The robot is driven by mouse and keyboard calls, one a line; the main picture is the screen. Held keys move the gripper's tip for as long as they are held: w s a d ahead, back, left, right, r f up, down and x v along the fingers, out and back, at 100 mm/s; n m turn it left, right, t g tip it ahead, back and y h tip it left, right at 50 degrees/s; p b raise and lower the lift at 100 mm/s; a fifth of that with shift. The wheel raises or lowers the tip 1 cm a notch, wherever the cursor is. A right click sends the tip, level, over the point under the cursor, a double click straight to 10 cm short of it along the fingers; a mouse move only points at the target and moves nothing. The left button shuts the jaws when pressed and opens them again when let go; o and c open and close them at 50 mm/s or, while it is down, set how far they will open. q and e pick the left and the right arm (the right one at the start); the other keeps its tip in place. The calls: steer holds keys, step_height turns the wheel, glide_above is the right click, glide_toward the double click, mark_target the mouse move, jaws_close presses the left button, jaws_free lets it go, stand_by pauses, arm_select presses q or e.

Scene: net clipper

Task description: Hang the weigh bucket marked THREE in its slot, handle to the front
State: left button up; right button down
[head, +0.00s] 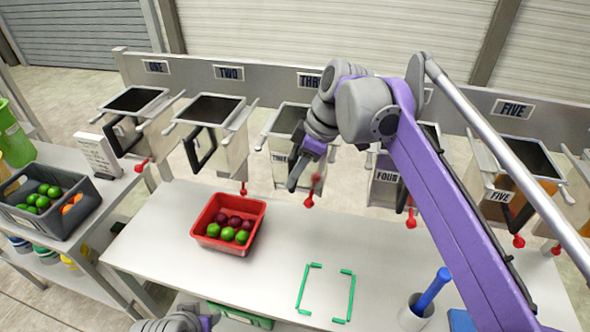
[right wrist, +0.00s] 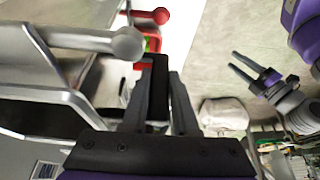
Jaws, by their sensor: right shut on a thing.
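The pale weigh bucket marked THREE (head: 283,122) is upright between its two rails, under the THREE sign, its label facing front. My right gripper (head: 298,172) is at the bucket's front, pointing down. In the right wrist view its fingers (right wrist: 160,100) are shut on a dark bar, which looks like the bucket's black handle. The arm hides the bucket's right part, and I cannot tell whether it rests fully on the rails. My left gripper (right wrist: 252,73) shows empty with its fingers apart in the right wrist view; only part of its arm shows at the head view's bottom edge.
Buckets TWO (head: 210,135), FOUR (head: 384,190) and FIVE (head: 500,193) hang alongside. A rail end (right wrist: 127,43) is close to my right fingers. A red crate of fruit (head: 205,243) and a green-marked square (head: 301,290) are on the white table (head: 160,235).

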steer(key=c, duration=0.6)
jaws_free()
